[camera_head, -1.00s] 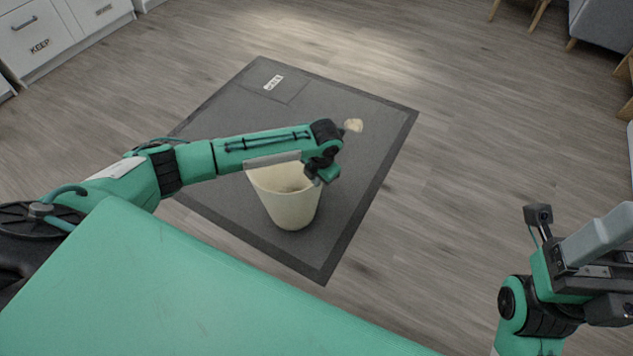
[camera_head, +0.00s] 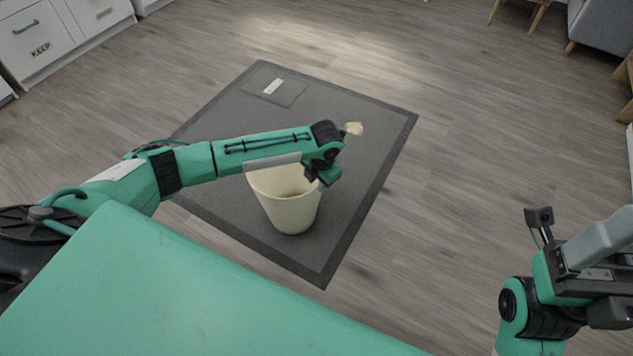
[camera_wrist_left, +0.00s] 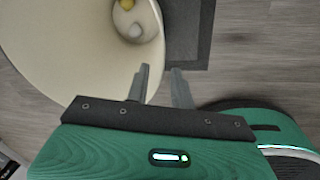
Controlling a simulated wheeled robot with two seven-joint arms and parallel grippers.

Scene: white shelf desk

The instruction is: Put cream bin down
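The cream bin (camera_head: 289,212) is upright, and its base appears to be on the dark mat in the head view. My left gripper (camera_head: 322,178) is at the right side of its rim. In the left wrist view, the bin (camera_wrist_left: 75,50) fills the upper left. The fingers of my left gripper (camera_wrist_left: 160,78) are parted, one over the bin's mouth and one outside. Floor shows between the outer finger and the bin wall. A yellow item (camera_wrist_left: 126,4) and a pale item (camera_wrist_left: 135,30) lie inside the bin. My right gripper is at the right edge, its fingertips cut off.
The dark mat (camera_head: 368,150) lies on a wood floor, with a labelled square (camera_head: 272,88) at its far corner. A pale crumpled item (camera_head: 354,129) lies on the mat beyond my left gripper. White drawers (camera_head: 40,45) stand at the far left; grey furniture (camera_head: 600,22) stands at the far right.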

